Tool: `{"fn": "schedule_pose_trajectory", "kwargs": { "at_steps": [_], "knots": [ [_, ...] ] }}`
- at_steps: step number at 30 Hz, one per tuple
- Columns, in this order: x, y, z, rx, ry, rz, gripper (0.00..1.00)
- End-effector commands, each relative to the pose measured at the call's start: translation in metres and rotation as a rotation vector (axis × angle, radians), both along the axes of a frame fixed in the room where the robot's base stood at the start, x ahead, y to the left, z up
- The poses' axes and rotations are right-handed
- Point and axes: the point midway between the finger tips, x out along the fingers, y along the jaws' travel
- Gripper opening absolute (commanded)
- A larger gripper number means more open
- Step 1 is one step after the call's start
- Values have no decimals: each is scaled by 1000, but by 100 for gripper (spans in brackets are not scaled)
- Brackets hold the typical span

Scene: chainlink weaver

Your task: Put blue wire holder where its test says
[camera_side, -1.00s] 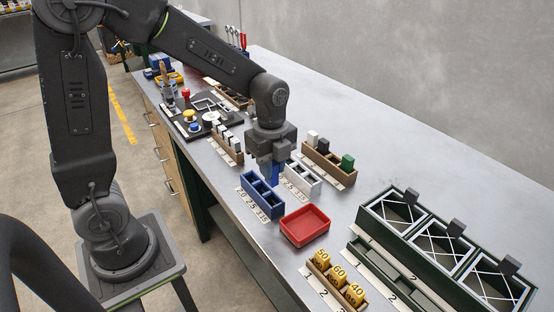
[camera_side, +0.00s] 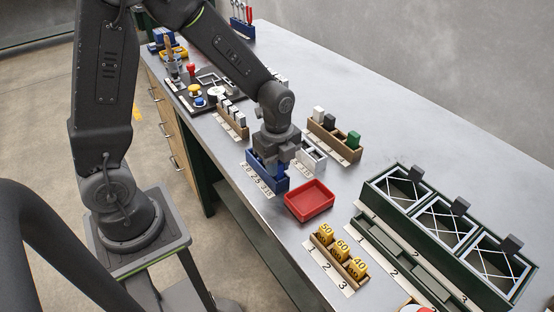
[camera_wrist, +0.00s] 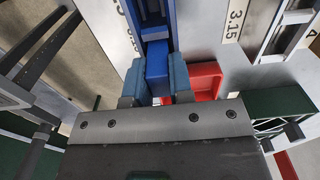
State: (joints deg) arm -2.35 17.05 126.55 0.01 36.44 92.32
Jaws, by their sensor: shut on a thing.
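The blue wire holder (camera_wrist: 157,64) is a small blue block between my gripper's two fingers in the wrist view. My gripper (camera_wrist: 156,82) is shut on it. In the side view my gripper (camera_side: 284,160) is low at the blue rack (camera_side: 272,185), over its right side, and hides the holder and part of the rack. The blue rack also shows in the wrist view (camera_wrist: 160,14), directly ahead of the holder. Its label strip (camera_side: 256,179) reads 2.0, 2.5, 3.15. I cannot tell whether the holder is inside a slot.
A red tray (camera_side: 309,201) lies just in front of the blue rack. A white rack (camera_side: 314,156) stands close on the right, with a brown rack (camera_side: 335,145) of blocks behind it. Yellow numbered pieces (camera_side: 342,249) and a green three-bay frame (camera_side: 440,235) are nearer the camera.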

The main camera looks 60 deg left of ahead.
Motion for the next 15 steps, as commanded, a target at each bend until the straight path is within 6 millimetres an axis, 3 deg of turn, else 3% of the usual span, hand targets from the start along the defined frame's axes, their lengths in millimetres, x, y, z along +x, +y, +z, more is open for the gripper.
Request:
{"fn": "schedule_pose_trajectory", "kwargs": {
  "at_steps": [6,7,15],
  "knots": [
    [0,0,0,0,0,0,0],
    [0,0,0,0,0,0,23],
    [0,0,0,0,0,0,48]
  ]
}}
